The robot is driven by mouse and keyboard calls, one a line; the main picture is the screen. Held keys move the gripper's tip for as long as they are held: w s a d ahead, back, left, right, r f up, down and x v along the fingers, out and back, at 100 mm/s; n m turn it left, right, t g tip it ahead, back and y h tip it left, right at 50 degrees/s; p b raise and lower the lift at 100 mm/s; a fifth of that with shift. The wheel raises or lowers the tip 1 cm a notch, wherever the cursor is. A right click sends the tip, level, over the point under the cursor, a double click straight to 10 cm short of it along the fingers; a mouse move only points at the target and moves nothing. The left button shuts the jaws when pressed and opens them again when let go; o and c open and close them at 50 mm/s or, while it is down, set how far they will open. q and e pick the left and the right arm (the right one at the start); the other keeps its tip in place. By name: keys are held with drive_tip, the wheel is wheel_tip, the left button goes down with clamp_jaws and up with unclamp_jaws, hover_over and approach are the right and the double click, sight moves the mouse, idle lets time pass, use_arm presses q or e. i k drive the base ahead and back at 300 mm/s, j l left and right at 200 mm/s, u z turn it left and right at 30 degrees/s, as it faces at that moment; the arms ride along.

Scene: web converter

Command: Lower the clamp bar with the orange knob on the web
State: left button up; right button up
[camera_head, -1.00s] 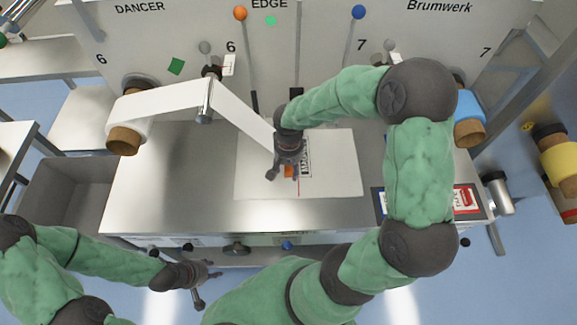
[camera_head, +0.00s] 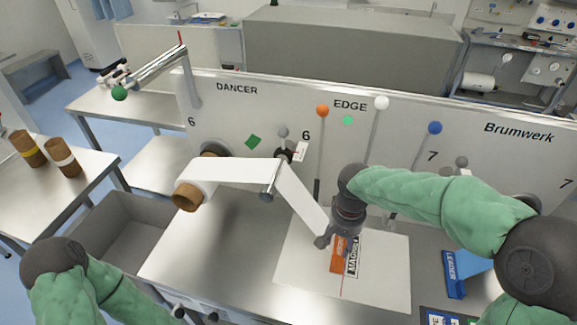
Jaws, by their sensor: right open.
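The orange knob (camera_head: 322,110) tops a thin upright rod in front of the EDGE panel; the rod's dark lower end stands near the back of the white plate (camera_head: 385,275). The clamp bar itself is hard to make out. The white web (camera_head: 235,171) runs from the roll at left over a metal roller (camera_head: 270,180) and slants down to the plate, where my right gripper hides its end. My right gripper (camera_head: 335,243) points down over the plate, open, beside the orange label (camera_head: 338,262), well below the orange knob. My left arm shows at lower left; its gripper is out of view.
Rods with a white knob (camera_head: 381,102) and a blue knob (camera_head: 435,128) stand right of the orange one. A green-knobbed dancer arm (camera_head: 120,92) juts out at upper left. A grey bin (camera_head: 125,235) sits left of the bench. My right forearm crosses the bench's right side.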

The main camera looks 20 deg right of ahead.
sight(323, 110)
drive_tip(key=k, duration=1)
